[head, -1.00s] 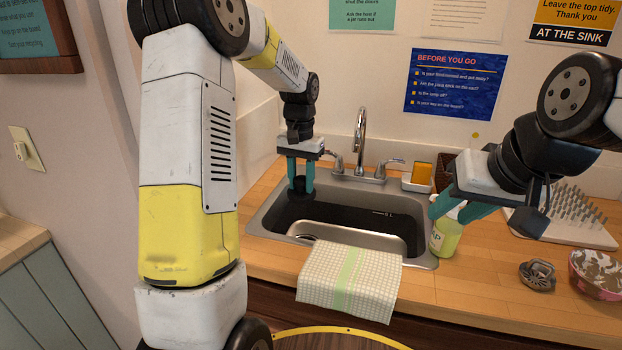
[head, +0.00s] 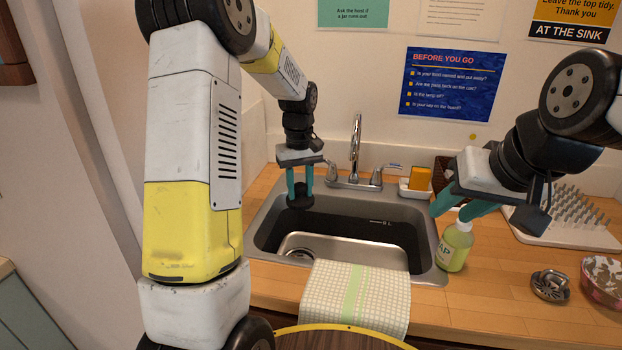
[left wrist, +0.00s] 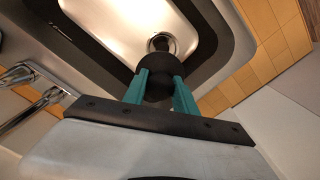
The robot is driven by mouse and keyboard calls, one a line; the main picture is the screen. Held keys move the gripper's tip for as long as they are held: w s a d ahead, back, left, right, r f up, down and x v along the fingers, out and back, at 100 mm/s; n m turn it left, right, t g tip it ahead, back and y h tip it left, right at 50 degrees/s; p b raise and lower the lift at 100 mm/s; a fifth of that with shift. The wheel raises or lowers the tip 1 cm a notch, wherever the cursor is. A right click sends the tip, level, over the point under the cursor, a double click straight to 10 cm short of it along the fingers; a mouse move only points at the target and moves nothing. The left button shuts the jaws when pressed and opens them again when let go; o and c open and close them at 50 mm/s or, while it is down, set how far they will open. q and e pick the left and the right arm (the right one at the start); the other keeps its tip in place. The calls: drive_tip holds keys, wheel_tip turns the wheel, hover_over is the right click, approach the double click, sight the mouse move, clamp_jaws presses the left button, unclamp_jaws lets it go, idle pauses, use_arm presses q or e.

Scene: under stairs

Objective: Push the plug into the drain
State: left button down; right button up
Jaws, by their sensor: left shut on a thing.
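My left gripper (head: 300,188) is shut on a dark round plug (head: 301,201) and holds it above the back left part of the steel sink (head: 262,238). The plug also shows between the teal fingers in the left wrist view (left wrist: 157,84). The drain (head: 300,254) is in the sink floor, lower in the head view than the plug and apart from it. In the left wrist view the drain (left wrist: 161,41) appears just beyond the plug, which partly covers it. My right gripper (head: 456,207) is open and empty, over the counter to the right of the sink.
A green soap bottle (head: 455,246) stands just below my right gripper. A checked cloth (head: 355,295) hangs over the sink's front edge. The faucet (head: 356,150) rises behind the basin.

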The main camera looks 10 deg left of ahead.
sight(300, 251)
use_arm(q)
drive_tip(key=shift+s+a+f+n, duration=0.15)
drive_tip(key=shift+f+n, duration=0.8)
drive_tip(key=shift+f, duration=2.4)
drive_tip(key=shift+s+d+f+n, duration=0.1)
drive_tip(key=shift+f+n, duration=0.9)
drive_tip(key=shift+f, duration=2.35)
drive_tip(key=shift+s+a+f+n, duration=0.15)
drive_tip(key=shift+f+n, duration=0.8)
drive_tip(key=shift+f, duration=2.4)
drive_tip(key=shift+f, duration=1.2)
drive_tip(key=shift+c, duration=2.1)
unclamp_jaws()
wheel_tip(300, 251, up, 6)
